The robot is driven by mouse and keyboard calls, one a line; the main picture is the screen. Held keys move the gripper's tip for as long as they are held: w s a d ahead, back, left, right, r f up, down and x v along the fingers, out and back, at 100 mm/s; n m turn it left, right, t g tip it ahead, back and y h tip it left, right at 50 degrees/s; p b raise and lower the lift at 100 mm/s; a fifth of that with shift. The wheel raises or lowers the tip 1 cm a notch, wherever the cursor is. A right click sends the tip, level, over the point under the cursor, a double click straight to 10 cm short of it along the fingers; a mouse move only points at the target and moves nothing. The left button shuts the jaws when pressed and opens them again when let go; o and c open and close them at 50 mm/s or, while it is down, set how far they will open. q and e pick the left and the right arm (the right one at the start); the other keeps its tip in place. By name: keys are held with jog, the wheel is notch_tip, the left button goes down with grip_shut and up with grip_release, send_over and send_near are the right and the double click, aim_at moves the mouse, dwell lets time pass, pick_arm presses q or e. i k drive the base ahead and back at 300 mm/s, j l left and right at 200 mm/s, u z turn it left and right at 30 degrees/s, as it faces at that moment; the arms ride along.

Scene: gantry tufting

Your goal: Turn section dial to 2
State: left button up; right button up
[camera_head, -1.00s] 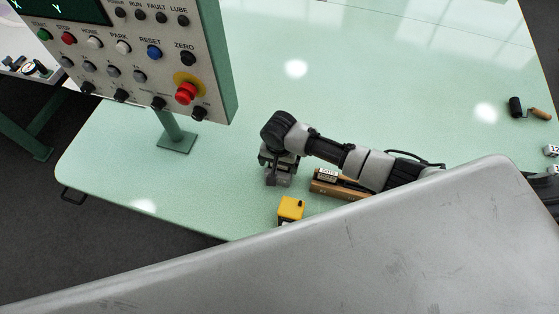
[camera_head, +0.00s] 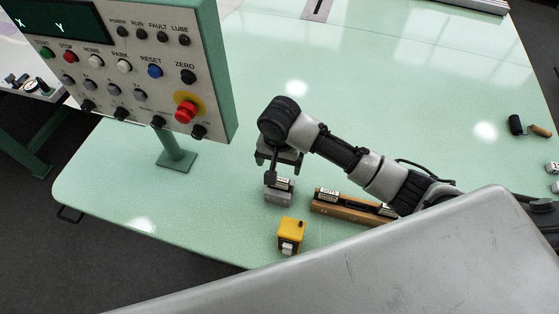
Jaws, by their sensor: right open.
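A grey control panel (camera_head: 108,50) stands on a green post at the upper left. Small dark knobs (camera_head: 120,114) line its lower edge; their lettering is too small to read, so I cannot tell which is the section dial. My right gripper (camera_head: 274,172) is open and points down over a small grey block (camera_head: 279,199) with a white label. A dark finger overlaps the block in the picture; I cannot tell whether they touch. The gripper is right of the panel and apart from it. My left gripper is out of view.
A yellow block (camera_head: 291,228) and a wooden holder with labelled pieces (camera_head: 340,207) are near the front edge of the green table (camera_head: 380,90). A black roller with a wooden handle (camera_head: 539,131) lies far right. The table's middle is clear.

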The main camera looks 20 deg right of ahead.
aim_at(121, 114)
jog(key=k+j, duration=0.2)
jog(key=k, duration=0.3)
jog(key=k+j, duration=0.2)
jog(key=k, duration=0.25)
